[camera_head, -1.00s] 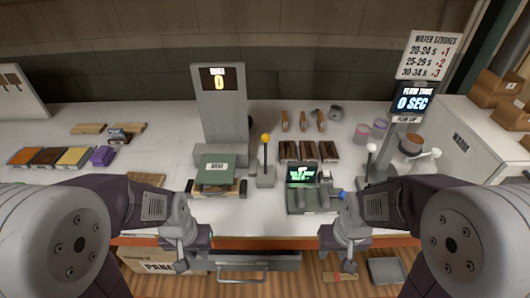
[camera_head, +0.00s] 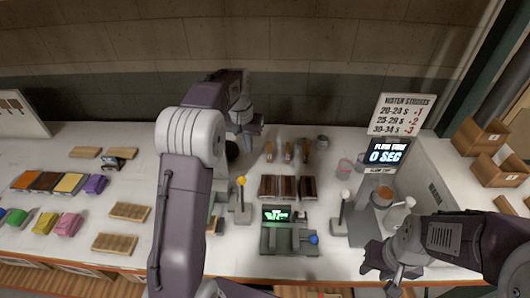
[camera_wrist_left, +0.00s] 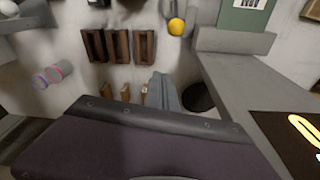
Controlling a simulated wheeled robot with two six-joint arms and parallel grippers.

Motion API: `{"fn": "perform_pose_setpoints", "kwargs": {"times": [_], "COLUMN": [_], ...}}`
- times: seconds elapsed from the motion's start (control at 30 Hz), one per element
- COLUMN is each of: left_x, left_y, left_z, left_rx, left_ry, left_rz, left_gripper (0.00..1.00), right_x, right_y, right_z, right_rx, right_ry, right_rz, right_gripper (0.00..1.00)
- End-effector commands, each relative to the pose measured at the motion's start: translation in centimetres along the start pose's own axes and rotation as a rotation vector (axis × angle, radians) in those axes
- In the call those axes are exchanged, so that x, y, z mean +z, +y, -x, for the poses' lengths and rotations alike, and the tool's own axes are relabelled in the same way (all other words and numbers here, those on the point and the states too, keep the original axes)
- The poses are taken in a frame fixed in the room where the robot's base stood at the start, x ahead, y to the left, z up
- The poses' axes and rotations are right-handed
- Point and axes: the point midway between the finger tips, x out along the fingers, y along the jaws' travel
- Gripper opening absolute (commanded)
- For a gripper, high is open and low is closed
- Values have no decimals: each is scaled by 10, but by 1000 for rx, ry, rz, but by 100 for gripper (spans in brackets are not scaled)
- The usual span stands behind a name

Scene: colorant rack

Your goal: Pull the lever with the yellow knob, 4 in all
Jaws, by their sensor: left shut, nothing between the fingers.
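The lever with the yellow knob (camera_head: 241,180) stands upright on a small grey base in the middle of the counter. The knob also shows at the top of the left wrist view (camera_wrist_left: 177,26). My left gripper (camera_head: 258,124) is behind and above the knob, shut and empty, not touching it. In the left wrist view its grey fingers (camera_wrist_left: 167,92) show above the counter. My left arm hides most of the grey stand with the count display (camera_wrist_left: 300,135); the wrist view shows part of a yellow digit there. My right gripper (camera_head: 385,277) is near the front right edge.
A white-knobbed lever (camera_head: 345,194) and a blue knob (camera_head: 314,239) are to the right. A green-screened device (camera_head: 279,231) stands in front. Dark wooden blocks (camera_head: 288,187) lie right of the yellow lever. The flow display (camera_head: 386,155) reads 0 SEC.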

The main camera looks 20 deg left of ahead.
Motion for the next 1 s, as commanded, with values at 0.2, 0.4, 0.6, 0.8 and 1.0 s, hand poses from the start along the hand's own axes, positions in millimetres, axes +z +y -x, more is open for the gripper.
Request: {"fn": "perform_pose_setpoints", "kwargs": {"times": [0.2, 0.4, 0.6, 0.8, 1.0], "left_x": [0, 0, 1, 2, 7], "left_y": [-4, -4, -3, -3, -3], "left_z": [2, 1, -22, -64, -93], "left_rx": [-1, -1, -1, -1, -1], "left_ry": [-3, -3, -7, -8, -3], "left_rz": [9, 8, 8, 8, 8], "left_gripper": [0, 0, 0, 0, 0], "right_x": [0, 0, 0, -1, -2], "right_y": [0, 0, 0, 0, 0], "right_z": [4, 3, 5, 12, 22], "right_rx": [0, 0, 0, 0, 0], "right_ry": [-1, -1, -1, -1, -1], "right_rz": [0, 0, 0, 0, 0], "right_gripper": [36, 36, 36, 36, 36]}}
